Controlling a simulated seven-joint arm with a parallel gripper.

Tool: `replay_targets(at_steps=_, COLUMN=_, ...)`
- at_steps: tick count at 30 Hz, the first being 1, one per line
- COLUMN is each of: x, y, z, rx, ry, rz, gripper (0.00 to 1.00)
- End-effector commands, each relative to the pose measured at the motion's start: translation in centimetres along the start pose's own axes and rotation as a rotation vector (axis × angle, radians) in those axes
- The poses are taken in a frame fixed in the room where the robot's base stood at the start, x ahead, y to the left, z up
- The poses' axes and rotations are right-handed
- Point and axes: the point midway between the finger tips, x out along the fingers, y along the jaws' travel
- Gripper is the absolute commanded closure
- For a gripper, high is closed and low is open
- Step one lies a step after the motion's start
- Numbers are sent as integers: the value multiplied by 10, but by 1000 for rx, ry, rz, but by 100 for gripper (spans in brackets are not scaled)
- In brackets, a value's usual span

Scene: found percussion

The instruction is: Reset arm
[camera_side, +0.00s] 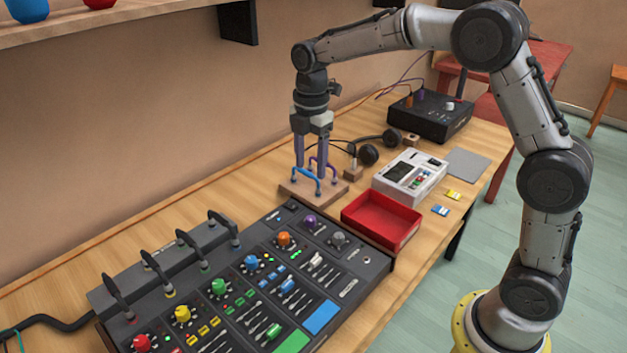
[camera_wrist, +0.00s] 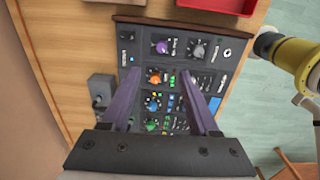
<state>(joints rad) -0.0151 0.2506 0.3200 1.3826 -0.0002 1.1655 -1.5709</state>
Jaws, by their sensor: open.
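My gripper (camera_side: 311,168) points down in the side view, its two purple-grey fingers apart with nothing between them. In that view the fingers overlap a wooden block (camera_side: 292,193) with a blue handle-like loop (camera_side: 306,171) and a purple one; whether they touch it I cannot tell. In the wrist view my gripper (camera_wrist: 160,78) is spread over the dark mixing console (camera_wrist: 128,62), with knobs showing between the fingers. The console (camera_side: 290,209) fills the lower left of the side view. The block does not show in the wrist view.
A red tray (camera_side: 381,234), a white device (camera_side: 409,178), headphones (camera_side: 368,154) and a black box (camera_side: 431,117) stand along the table to the right. Small microphone-like stalks (camera_side: 160,272) rise behind the console. A shelf (camera_side: 100,22) hangs at upper left.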

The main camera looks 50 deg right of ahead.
Motion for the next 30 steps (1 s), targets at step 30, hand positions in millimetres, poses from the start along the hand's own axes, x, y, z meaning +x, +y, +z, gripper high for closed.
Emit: replay_targets(at_steps=30, x=-65, y=-291, z=2, rx=1354, ry=313, rz=392, gripper=39)
